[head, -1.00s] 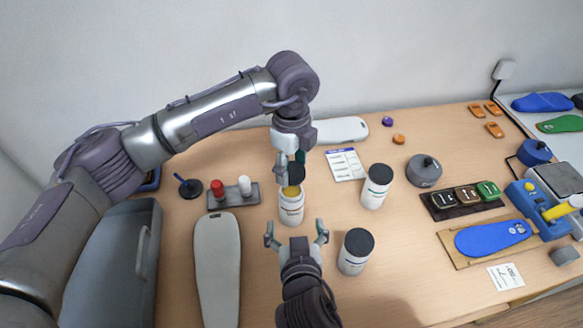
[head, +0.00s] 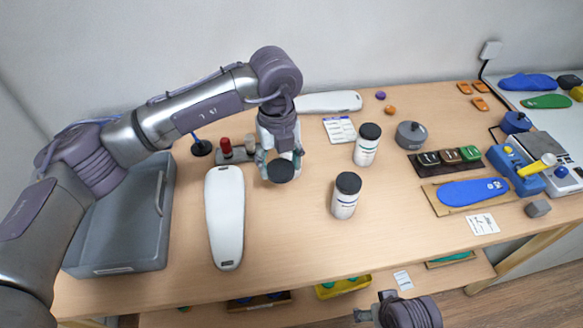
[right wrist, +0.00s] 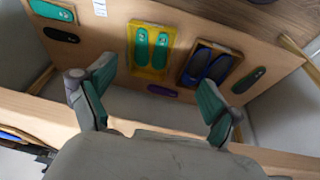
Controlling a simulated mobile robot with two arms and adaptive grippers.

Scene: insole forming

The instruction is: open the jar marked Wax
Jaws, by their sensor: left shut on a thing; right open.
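My left gripper (head: 281,155) points down near the middle of the table in the head view. It is shut on a black round lid (head: 281,171), held toward the near side. The jar that stood below this lid is hidden or too covered by the gripper to make out. Two white jars with dark lids stand to the right: one farther back (head: 366,150), one nearer (head: 344,202). Their labels are too small to read. My right gripper (head: 368,314) is at the bottom edge of the head view. In the right wrist view it is open and empty (right wrist: 153,105).
A grey bin (head: 125,225) and a white insole form (head: 226,220) lie left of the jars. A rack with red and white knobs (head: 230,155) stands behind. A grey round weight (head: 411,135) is at right. A lower shelf holds a yellow tray (right wrist: 151,50) with green insoles.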

